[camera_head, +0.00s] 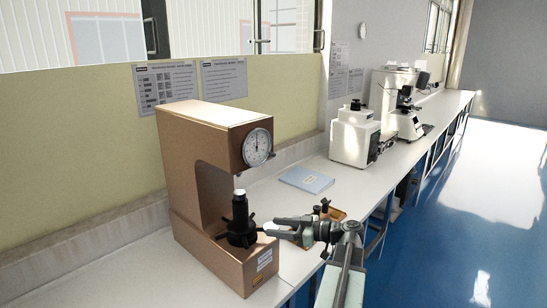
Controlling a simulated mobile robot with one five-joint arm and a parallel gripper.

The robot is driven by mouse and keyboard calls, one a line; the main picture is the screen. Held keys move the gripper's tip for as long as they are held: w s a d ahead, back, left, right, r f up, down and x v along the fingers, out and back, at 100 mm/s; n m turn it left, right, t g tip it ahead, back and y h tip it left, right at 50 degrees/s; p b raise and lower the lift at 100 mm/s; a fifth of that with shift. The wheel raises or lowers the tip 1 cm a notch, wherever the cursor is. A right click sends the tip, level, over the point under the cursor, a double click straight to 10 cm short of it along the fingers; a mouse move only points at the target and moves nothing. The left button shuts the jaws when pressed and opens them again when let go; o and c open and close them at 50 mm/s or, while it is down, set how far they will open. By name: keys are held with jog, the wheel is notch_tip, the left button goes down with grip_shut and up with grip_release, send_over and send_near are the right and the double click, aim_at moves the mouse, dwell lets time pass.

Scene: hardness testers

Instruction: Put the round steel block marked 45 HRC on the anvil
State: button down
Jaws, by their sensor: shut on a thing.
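The brown hardness tester (205,165) stands on the bench at the left, with a round dial (257,147) on its head. Its anvil (239,196) is a pale-topped post above a black handwheel (241,232), below the indenter. No block shows on the anvil. My gripper (274,226) reaches in from the right beside the handwheel, lower than the anvil top. It is shut on a small, pale round block (269,227), which shows only in part at the fingertips. Its marking cannot be read.
A wooden-rimmed tray (336,213) with a dark knobbed item lies behind my arm. A blue-grey booklet (306,179) lies farther back. A white instrument (355,135) and a microscope-like device (408,105) stand along the bench. The bench is clear between tester and booklet.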

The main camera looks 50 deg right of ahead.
jog(key=w+r+p, duration=0.3)
jog(key=r+p, duration=0.5)
jog(key=r, duration=0.4)
jog(key=shift+d, duration=0.4)
jog(key=shift+r+b+x, duration=0.2)
jog(key=shift+b+x, duration=0.15)
jog(key=shift+x, duration=4.75)
jog(key=shift+d+f, duration=0.1)
jog(key=shift+f, duration=0.05)
jog(key=c, duration=0.6)
grip_release()
jog(key=shift+c, duration=0.8)
send_over(272, 223)
jog(key=w, duration=0.3)
jog(key=shift+s+a, duration=0.1)
jog(key=shift+a, duration=0.35)
